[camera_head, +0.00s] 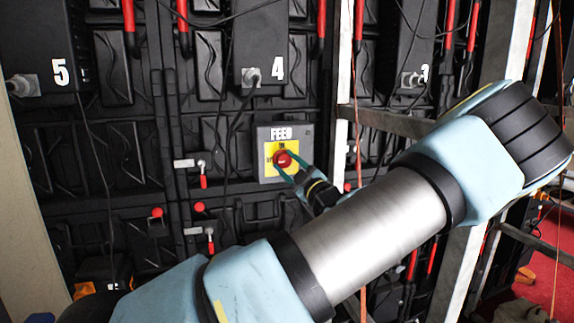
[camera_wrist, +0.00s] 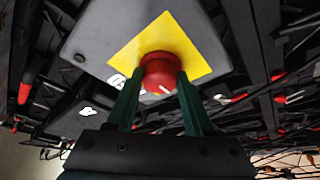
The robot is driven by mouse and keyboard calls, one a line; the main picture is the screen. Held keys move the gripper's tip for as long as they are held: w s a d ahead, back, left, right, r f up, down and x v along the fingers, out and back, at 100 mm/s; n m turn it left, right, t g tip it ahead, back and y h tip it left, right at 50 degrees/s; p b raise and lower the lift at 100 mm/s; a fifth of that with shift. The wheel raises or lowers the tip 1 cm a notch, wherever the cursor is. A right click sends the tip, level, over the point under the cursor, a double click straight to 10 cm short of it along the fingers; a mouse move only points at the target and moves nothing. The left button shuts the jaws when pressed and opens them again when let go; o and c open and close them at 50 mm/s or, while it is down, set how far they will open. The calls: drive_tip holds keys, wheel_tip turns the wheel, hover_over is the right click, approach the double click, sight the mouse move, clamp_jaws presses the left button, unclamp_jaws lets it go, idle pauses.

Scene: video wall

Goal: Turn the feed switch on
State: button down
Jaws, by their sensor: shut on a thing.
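The feed switch is a red round knob (camera_head: 283,159) on a yellow plate (camera_head: 270,170), set in a grey box (camera_head: 263,138) labelled FEED. My gripper (camera_head: 285,169) is at the knob, with its green fingers on either side of it. In the wrist view, the red knob (camera_wrist: 160,74) sits between the tips of my gripper (camera_wrist: 160,82), which is shut on it. A white mark shows on the knob's face. Part of the lettering on the yellow plate (camera_wrist: 195,62) is hidden by the knob and fingers.
Black panels with cables and red handles surround the switch box. Boxes numbered 5 (camera_head: 35,50), 4 (camera_head: 262,40) and 3 (camera_head: 405,45) are above. A metal upright (camera_head: 343,85) and crossbar (camera_head: 385,120) stand close to the right of the box.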

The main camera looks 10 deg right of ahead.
drive_tip(key=shift+f+m, duration=0.1)
drive_tip(key=shift+m, duration=0.2)
drive_tip(key=m+h+b, duration=0.1)
drive_tip(key=m, duration=0.1)
drive_tip(key=m+t+b, duration=0.1)
drive_tip(key=shift+a+f+m+t+h, duration=0.1)
drive_tip(key=shift+f+m+t+h, duration=0.05)
drive_tip(key=shift+m+t+h, duration=0.2)
drive_tip(key=m+h, duration=0.2)
drive_tip(key=m, duration=0.2)
drive_tip(key=m+t+h+b, duration=0.1)
drive_tip(key=m+h, duration=0.1)
drive_tip(key=m, duration=0.2)
drive_tip(key=shift+a, duration=0.15)
drive_tip(key=m+h, duration=0.1)
drive_tip(key=m, duration=0.1)
drive_tip(key=m+h, duration=0.1)
drive_tip(key=m, duration=0.1)
drive_tip(key=m+h, duration=0.1)
drive_tip(key=m, duration=0.1)
drive_tip(key=shift+a+r+m+h, duration=0.1)
drive_tip(key=shift+r+m+h, duration=0.15)
drive_tip(key=shift+m+h, duration=0.1)
drive_tip(key=shift+m+g+h+p, duration=0.3)
drive_tip(key=shift+m+h+p, duration=0.3)
drive_tip(key=shift+m, duration=0.95)
drive_tip(key=shift+m+g+h+p, duration=0.25)
drive_tip(key=shift+m+h+p, duration=0.35)
drive_tip(key=shift+m, duration=0.95)
